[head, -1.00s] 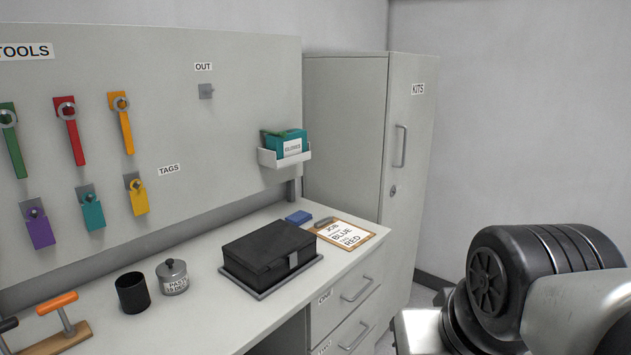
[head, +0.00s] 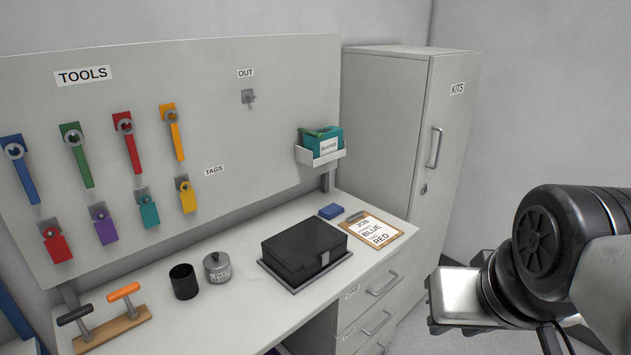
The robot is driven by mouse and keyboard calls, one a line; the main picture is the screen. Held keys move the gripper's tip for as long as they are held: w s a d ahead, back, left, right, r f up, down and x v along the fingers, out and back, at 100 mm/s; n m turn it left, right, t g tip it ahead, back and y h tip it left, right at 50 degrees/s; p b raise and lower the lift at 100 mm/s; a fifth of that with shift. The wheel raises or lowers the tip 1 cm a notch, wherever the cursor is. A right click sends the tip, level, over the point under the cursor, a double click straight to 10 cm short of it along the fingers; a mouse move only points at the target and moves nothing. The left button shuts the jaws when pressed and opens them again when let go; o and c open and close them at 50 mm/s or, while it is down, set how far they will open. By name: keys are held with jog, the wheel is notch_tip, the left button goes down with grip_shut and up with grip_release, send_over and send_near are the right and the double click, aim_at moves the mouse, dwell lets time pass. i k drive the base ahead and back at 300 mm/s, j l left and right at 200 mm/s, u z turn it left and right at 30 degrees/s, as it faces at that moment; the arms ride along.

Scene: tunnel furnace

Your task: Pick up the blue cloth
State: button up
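A small folded blue cloth (head: 331,211) lies flat on the white workbench, behind the black case and to the left of the clipboard. My gripper's end (head: 452,300) shows at the lower right, in front of and to the right of the bench drawers, well apart from the cloth. Its fingers cannot be made out clearly, so I cannot tell whether it is open or shut.
The black case (head: 303,249), clipboard (head: 374,236), lidded tin (head: 217,267), black cup (head: 184,282) and handled wooden rack (head: 112,328) stand on the bench. A glove box (head: 321,142) hangs above the cloth. The tall cabinet (head: 393,134) stands behind right.

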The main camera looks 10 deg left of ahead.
aim_at(329, 212)
jog(key=u, duration=1.55)
jog(key=z, duration=1.2)
jog(key=i+l+u, duration=0.1)
jog(key=u, duration=0.35)
jog(key=i+l+u, duration=0.1)
jog(key=u, duration=0.35)
jog(key=i+l+u, duration=0.1)
jog(key=l+u, duration=0.15)
jog(key=l, duration=0.3)
jog(key=l+u, duration=0.3)
jog(key=l, duration=0.3)
jog(key=l+u, duration=0.2)
jog(key=l, duration=0.9)
jog(key=i, duration=0.05)
